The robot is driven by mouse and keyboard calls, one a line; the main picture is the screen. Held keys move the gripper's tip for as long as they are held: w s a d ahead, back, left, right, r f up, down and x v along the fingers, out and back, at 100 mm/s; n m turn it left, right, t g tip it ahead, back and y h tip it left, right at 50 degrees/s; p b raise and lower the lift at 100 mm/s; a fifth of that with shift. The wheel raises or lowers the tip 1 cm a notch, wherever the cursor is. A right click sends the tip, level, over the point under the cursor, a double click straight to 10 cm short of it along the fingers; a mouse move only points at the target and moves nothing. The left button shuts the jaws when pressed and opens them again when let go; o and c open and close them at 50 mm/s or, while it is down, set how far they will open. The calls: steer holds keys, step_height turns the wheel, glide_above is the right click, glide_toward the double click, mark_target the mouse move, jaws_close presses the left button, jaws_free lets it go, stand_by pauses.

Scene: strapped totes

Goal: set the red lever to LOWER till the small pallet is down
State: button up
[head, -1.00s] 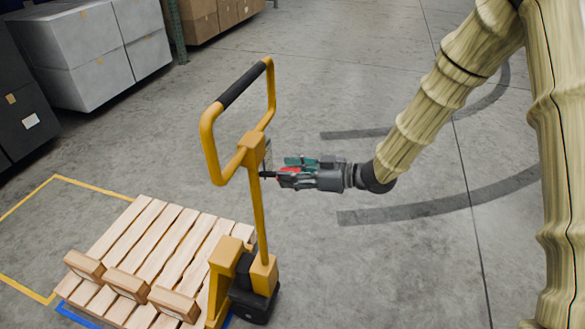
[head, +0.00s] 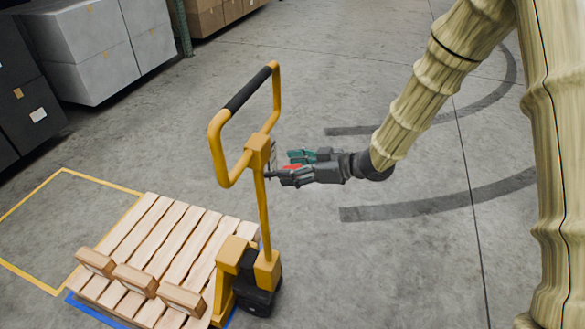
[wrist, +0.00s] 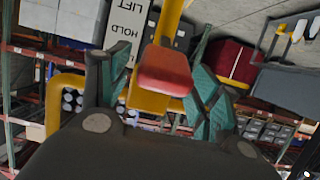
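The red lever (wrist: 165,70) shows large in the wrist view, between my gripper's two fingers, with a gap at its left side. My gripper (wrist: 160,88) is open around it; contact with the right finger is hard to judge. A label plate (wrist: 121,43) behind reads LIFT and HOLD; no LOWER word is visible. In the head view my gripper (head: 270,176) reaches the post of the yellow pallet truck (head: 264,205) from the right, below its loop handle. The small pallet (head: 150,229) sits at the truck's forks, bearing three wooden blocks (head: 134,279). Its height above the floor is unclear.
A yellow floor outline (head: 107,181) lies left of and behind the pallet, and blue marking (head: 92,313) shows at its front edge. Grey boxes (head: 95,45) stand at the back left. The floor right of the truck is clear, with dark curved marks.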

steer(key=shift+d, duration=0.2)
steer(key=v, duration=1.2)
steer(key=s+d+f+m+h, duration=0.1)
steer(key=s+f+m+h, duration=0.25)
steer(key=f, duration=0.55)
steer(key=s+d+f+m+t+h, duration=0.1)
steer(key=s+d+f+m+h, duration=0.2)
steer(key=f, duration=0.6)
steer(key=s+f+m+h, duration=0.1)
steer(key=s+f+m, duration=0.3)
steer(key=f, duration=0.4)
steer(key=s+d+f+m+g+h, duration=0.1)
steer(key=s+f, duration=0.3)
steer(key=s, duration=0.4)
steer(key=s+d+f+m+g+h, duration=0.2)
steer(key=s+d+f+h, duration=0.1)
steer(key=s, duration=0.6)
steer(key=s+d+f+m+g+h, duration=0.1)
steer(key=s+d+f, duration=0.3)
steer(key=s, duration=0.4)
steer(key=shift+s+f+g+h, duration=0.2)
steer(key=shift+f+g+h, duration=0.35)
steer(key=shift+f+g, duration=0.15)
